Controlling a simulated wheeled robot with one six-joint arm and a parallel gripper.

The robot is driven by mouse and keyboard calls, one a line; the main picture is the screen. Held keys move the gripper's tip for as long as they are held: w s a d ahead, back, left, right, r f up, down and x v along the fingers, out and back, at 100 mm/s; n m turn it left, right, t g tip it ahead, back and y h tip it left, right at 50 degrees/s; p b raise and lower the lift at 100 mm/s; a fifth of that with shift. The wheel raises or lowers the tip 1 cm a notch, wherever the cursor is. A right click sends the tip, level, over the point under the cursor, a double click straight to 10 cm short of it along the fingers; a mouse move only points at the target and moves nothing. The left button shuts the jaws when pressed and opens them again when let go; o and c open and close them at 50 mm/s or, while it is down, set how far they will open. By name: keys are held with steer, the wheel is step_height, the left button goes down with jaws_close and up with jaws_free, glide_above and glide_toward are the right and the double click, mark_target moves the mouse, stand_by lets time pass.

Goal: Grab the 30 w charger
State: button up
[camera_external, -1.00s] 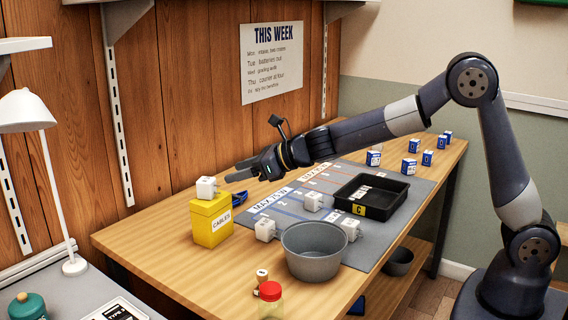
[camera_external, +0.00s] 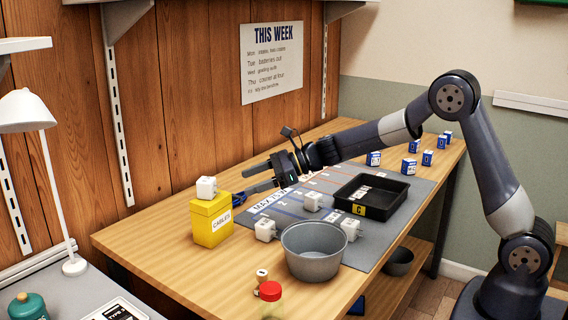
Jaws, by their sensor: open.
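Several white chargers are in view, their ratings too small to read, so I cannot tell which is the 30 W one. One charger (camera_external: 206,187) sits on top of the yellow CABLES box (camera_external: 211,222). Another charger (camera_external: 265,230) is on the grey mat's near left part, one more charger (camera_external: 313,202) is in the mat's middle, and another charger (camera_external: 350,229) is just behind the grey bowl. My gripper (camera_external: 241,181) is open and empty, its fingers pointing left, just right of the charger on the box and apart from it.
The grey bowl (camera_external: 313,262) stands on the wooden table's front. A black tray (camera_external: 393,206) marked C holds a white item. Blue-and-white boxes (camera_external: 409,166) stand at the far end.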

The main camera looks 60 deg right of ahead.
mark_target(265, 225)
steer(key=s+d+f+n+g+y, duration=0.1)
steer(key=s+d+f, duration=0.1)
steer(key=s+d+f+n+g+y+b, duration=0.1)
steer(key=s+d+f+g, duration=0.1)
steer(key=d, duration=0.1)
steer(key=s+d+f+n+g+y+b, duration=0.1)
steer(key=s+d+f+n, duration=0.1)
steer(key=d+f, duration=0.1)
steer(key=shift+s+d+g, duration=0.1)
steer(key=shift+g, duration=0.3)
steer(key=shift+s+d+f+g, duration=0.1)
steer(key=shift+s+d+g, duration=0.05)
steer(key=shift+s+g, duration=0.15)
steer(key=x, duration=0.5)
steer(key=shift+w+a+f, duration=0.15)
steer(key=shift+a, duration=0.2)
steer(key=x, duration=0.5)
steer(key=shift+s+f, duration=0.25)
steer(key=shift+f, duration=0.05)
steer(key=shift+c, duration=0.3)
steer(key=c, duration=0.9)
steer(key=shift+o, duration=0.2)
